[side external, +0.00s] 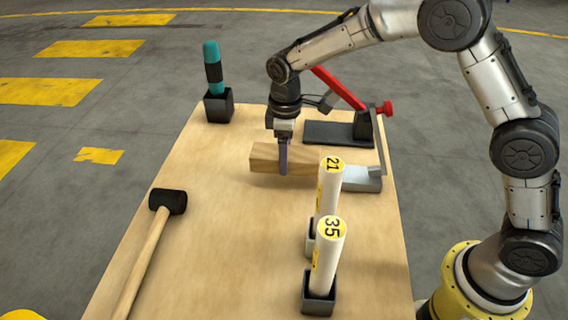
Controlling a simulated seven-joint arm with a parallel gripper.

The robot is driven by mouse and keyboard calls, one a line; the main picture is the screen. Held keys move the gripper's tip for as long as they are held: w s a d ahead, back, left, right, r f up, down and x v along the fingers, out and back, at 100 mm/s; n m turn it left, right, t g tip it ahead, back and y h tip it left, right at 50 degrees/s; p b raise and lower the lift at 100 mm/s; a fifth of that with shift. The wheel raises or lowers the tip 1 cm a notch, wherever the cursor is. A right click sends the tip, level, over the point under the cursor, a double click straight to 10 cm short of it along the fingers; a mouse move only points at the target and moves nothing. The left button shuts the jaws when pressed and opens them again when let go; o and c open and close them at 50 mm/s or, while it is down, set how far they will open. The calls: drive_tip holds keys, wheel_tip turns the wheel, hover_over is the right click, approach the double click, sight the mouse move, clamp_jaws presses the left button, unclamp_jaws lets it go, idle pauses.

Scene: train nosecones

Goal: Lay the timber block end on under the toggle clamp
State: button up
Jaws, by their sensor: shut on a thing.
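The timber block (264,157) is a light wooden bar lying lengthwise left to right, near the middle of the wooden table. My gripper (283,165) is shut on the timber block around its middle, pointing down. Whether the block touches the table is hard to tell. The toggle clamp (345,130) stands behind and to the right, with a dark base plate, a raised red handle and a red knob at right. A grey metal block (362,179) lies at the timber's right end, below the clamp's thin arm. A white post hides part of the timber's right end.
Two white cylinders marked 21 (329,187) and 35 (327,255) stand in black holders in front. A black-headed mallet (167,202) lies at left. A teal-handled tool (213,67) stands in a black holder (218,106) at the back left.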

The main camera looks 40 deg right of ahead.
drive_tip(key=shift+w+a+f, duration=0.1)
drive_tip(key=shift+w+f, duration=0.15)
drive_tip(key=shift+f, duration=1.45)
drive_tip(key=shift+f, duration=0.2)
drive_tip(key=o, duration=1.5)
drive_tip(key=shift+s, duration=0.1)
wheel_tip(320, 180, up, 12)
drive_tip(key=shift+r, duration=0.2)
